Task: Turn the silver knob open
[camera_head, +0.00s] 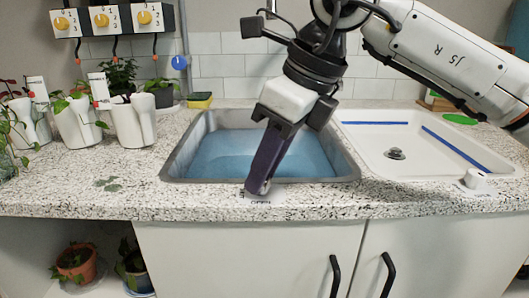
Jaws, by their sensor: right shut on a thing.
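My right gripper (257,188) reaches down from the upper right over the front of the sink. Its dark fingers are tilted, with the tips at the counter's front rim. They are shut on a small silver knob (265,188), which is mostly hidden by the fingers. A small white label plate (261,201) with dark lettering too small to read shows under the tips. How far the knob is turned cannot be seen. My left gripper is not in view.
A sink (215,151) holding blue water lies behind the fingers. White planters (130,122) stand at left. Three yellow dials (103,20) hang above.

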